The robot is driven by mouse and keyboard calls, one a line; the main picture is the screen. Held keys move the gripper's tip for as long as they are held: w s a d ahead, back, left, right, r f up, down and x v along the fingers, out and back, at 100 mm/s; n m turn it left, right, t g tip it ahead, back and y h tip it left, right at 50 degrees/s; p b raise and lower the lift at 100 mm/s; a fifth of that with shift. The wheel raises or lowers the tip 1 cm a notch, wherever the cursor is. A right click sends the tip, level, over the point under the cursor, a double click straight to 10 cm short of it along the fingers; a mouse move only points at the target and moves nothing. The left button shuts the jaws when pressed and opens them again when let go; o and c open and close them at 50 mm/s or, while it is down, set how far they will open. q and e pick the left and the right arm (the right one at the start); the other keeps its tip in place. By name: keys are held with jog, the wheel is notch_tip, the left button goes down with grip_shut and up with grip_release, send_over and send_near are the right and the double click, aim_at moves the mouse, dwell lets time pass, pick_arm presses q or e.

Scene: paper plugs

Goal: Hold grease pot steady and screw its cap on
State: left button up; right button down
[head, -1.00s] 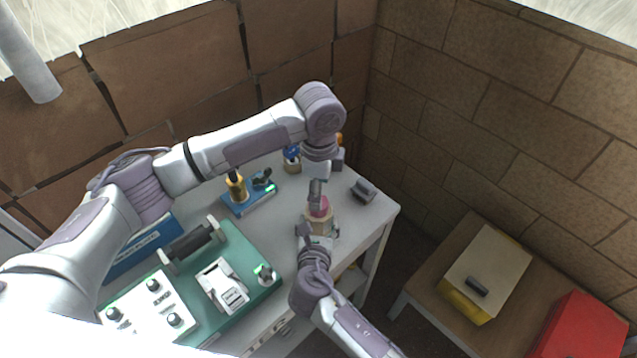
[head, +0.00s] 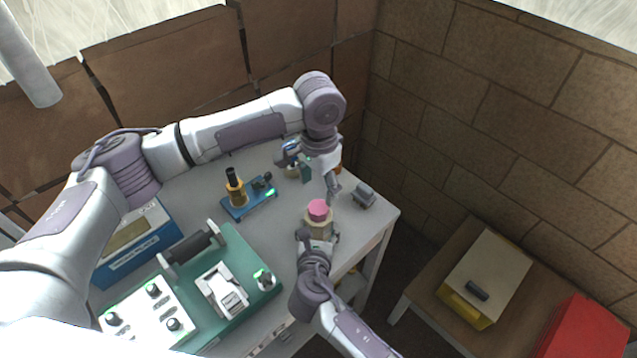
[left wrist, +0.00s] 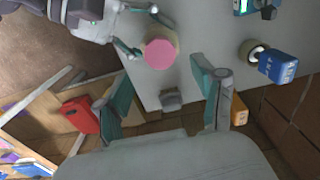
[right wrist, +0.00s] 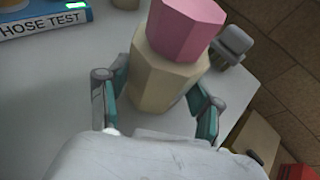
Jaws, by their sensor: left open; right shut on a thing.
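The grease pot (head: 317,226) is a beige, faceted pot standing near the right edge of the grey table. Its pink cap (head: 318,209) sits on top; in the right wrist view the pot (right wrist: 163,75) and cap (right wrist: 186,27) show close up. I cannot tell how tightly the cap is threaded. My right gripper (head: 318,239) is shut on the pot's lower body, one finger on each side. My left gripper (head: 319,181) is open and empty, behind and above the cap, apart from it. In the left wrist view the cap (left wrist: 160,53) lies beyond the open fingers.
A small grey block (head: 363,194) stands right of the pot. A blue stand with a yellow-black bottle (head: 237,189) and a green panel (head: 238,254) are to the left. A blue item (head: 288,151) is behind. A side table with a yellow box (head: 466,308) is at right.

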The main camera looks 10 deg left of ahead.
aim_at(319, 207)
pick_arm(q)
jog(key=shift+f, duration=4)
jog(key=c, duration=1.2)
jog(key=o, duration=1.4)
notch_tip(319, 207, up, 12)
jog(key=shift+r, duration=0.1)
